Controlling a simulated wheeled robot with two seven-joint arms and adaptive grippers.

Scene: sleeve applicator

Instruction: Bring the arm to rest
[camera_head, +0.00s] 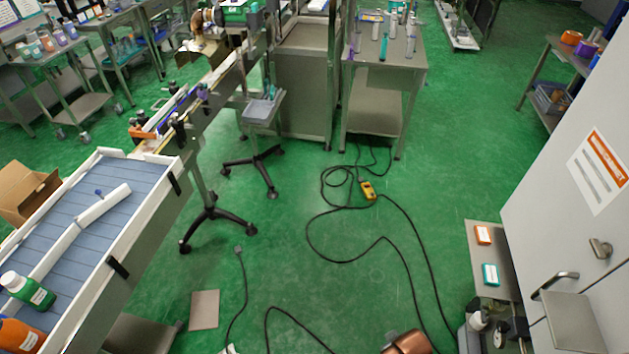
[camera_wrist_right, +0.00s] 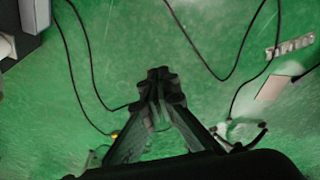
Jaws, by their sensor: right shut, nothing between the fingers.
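My right gripper (camera_wrist_right: 158,82) shows in the right wrist view, pointing away from the camera over the green floor. Its two dark fingers meet at the tips, and nothing is held between them. It is clear of any surface I can see.
Black cables and a yellow pendant (camera_head: 368,190) lie on the green floor (camera_head: 290,230). A conveyor with a blue-grey belt (camera_head: 75,255) stands left, carrying bottles. A grey cabinet (camera_head: 560,190) stands right, a steel table (camera_head: 385,85) at the back. The middle floor is mostly free.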

